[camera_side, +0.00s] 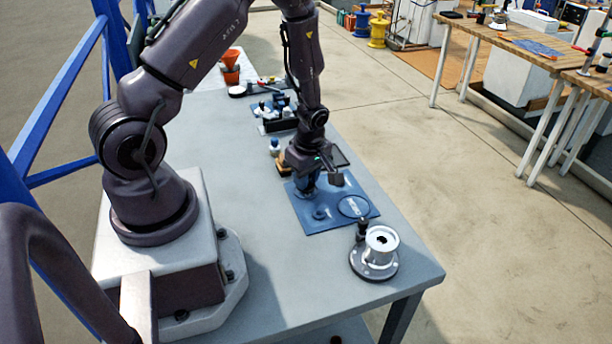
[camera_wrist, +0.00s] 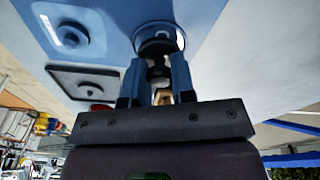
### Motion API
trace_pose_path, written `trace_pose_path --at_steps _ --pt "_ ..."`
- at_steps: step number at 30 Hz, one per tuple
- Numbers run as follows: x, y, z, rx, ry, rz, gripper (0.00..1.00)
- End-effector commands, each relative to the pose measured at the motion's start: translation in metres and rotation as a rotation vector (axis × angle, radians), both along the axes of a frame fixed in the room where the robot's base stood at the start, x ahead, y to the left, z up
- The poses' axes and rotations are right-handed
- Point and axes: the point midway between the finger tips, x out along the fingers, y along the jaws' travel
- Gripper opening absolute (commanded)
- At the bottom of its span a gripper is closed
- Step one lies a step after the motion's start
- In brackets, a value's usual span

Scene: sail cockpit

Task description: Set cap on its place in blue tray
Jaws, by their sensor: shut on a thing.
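The blue tray (camera_side: 300,217) lies flat on the grey table. It carries a small round raised place (camera_side: 320,214) and a dark ring outline (camera_side: 353,206). My gripper (camera_side: 307,190) is low over the tray's far left part. In the wrist view my gripper (camera_wrist: 157,78) has its two blue fingers shut on a dark, round-topped piece, seemingly the cap (camera_wrist: 158,47). The cap is in front of a round dark-rimmed spot on the blue surface (camera_wrist: 118,20). Whether it touches the tray cannot be told. In the side view the fingers largely hide it.
A round metal flanged fitting (camera_side: 381,248) with a dark post stands near the table's front right corner. A dark rack with small bottles (camera_side: 278,122) and a small white-and-blue bottle (camera_side: 274,147) stand behind the gripper.

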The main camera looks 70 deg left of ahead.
Motion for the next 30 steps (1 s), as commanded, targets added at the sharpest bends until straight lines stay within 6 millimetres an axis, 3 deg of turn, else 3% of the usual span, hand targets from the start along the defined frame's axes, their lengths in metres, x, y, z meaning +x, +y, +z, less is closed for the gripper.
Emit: trace_pose_path --at_steps 29,30 --pt "0.0 0.0 -0.012 0.0 0.001 -0.001 0.01" --pt "0.0 0.0 -0.012 0.0 0.0 -0.001 0.26"
